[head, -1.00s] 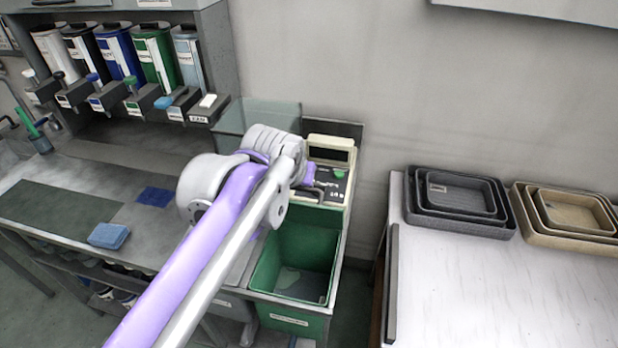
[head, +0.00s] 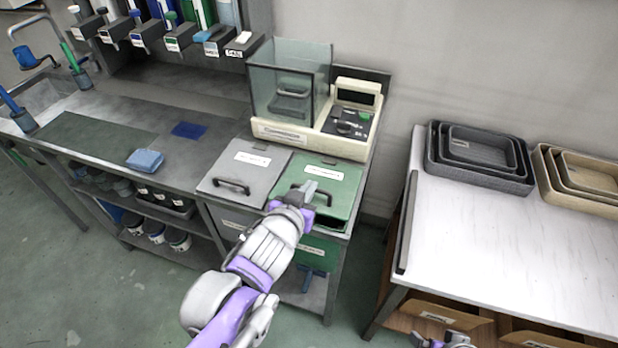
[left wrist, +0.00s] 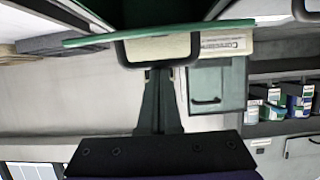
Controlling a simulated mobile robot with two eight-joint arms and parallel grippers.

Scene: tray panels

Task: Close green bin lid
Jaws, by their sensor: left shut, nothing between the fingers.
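The green bin's lid (head: 333,177), with a white label, lies across the bin top in the head view. A dark gap shows by its front edge, so I cannot tell whether it is fully down. The green bin (head: 320,250) is partly hidden by my left arm. My left gripper (head: 309,190) is shut and empty, over the lid's front part by its handle. In the left wrist view the lid's green edge (left wrist: 90,41) and its dark handle (left wrist: 122,52) show just beyond my fingers; contact is unclear. Part of my right gripper (head: 440,342) shows at the bottom edge.
A grey bin lid (head: 243,172) lies flat, left of the green one. A scale (head: 340,140) with a glass box (head: 290,80) stands behind them. A blue sponge (head: 145,160) lies on the workbench. Stacked trays (head: 480,150) stand on the white table (head: 510,240) at right.

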